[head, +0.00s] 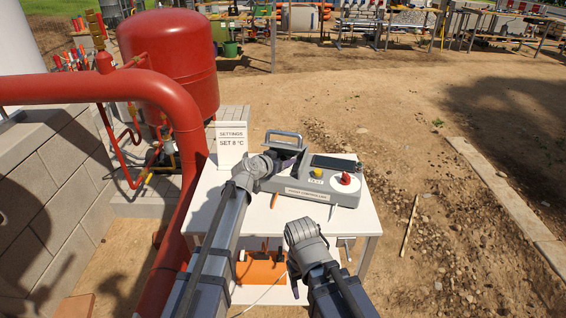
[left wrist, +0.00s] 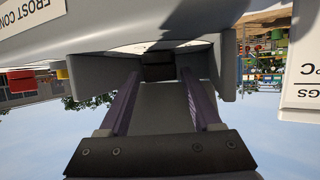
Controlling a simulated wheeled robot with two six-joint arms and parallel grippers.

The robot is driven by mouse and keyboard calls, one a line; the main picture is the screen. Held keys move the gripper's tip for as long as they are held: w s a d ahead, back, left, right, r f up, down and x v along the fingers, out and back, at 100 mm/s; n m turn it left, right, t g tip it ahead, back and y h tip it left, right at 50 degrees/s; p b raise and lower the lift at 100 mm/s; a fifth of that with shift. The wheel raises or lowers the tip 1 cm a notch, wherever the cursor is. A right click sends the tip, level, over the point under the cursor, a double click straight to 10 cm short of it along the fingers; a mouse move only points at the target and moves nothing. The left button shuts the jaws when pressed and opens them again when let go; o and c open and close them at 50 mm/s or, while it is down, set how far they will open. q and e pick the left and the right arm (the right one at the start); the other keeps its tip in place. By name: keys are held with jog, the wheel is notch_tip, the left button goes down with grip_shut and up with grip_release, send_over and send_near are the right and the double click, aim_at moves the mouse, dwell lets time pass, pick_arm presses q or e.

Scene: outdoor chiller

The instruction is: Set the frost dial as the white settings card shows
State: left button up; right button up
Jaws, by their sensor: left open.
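The grey frost controller (head: 296,187) lies on the white table (head: 228,198). Its red dial (head: 345,180) sits on a white round plate at the right end; its setting is too small to read. The white settings card (head: 232,141) stands at the table's back left and reads "SET 8 °C". My left gripper (head: 289,152) is open and empty at the controller's left end, by its handle (head: 283,135); I cannot tell if they touch. In the left wrist view the dial (left wrist: 20,80) shows at the left edge. My right gripper (head: 294,287) is low before the table, its jaws unclear.
A yellow button (head: 318,172) and a dark display (head: 333,163) are beside the dial. A red pipe (head: 187,190) and a red tank (head: 172,60) stand left of the table. An orange item (head: 262,272) lies below the tabletop. Bare ground is open on the right.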

pick_arm(q)
grip_shut()
dwell(0.5)
jog(key=shift+s+d+n+y, duration=0.1)
jog(key=shift+n+y, duration=0.2)
jog(key=shift+d+n+t+y, duration=0.1)
jog(key=shift+n+t+y, duration=0.3)
jog(key=shift+n+y, duration=0.25)
jog(key=shift+d+n+t+y, duration=0.15)
jog(key=shift+n+t+y, duration=0.25)
jog(key=shift+n+y, duration=1.1)
jog(key=shift+d+n+y, duration=0.1)
jog(key=shift+n+y, duration=0.45)
jog(key=shift+y, duration=0.4)
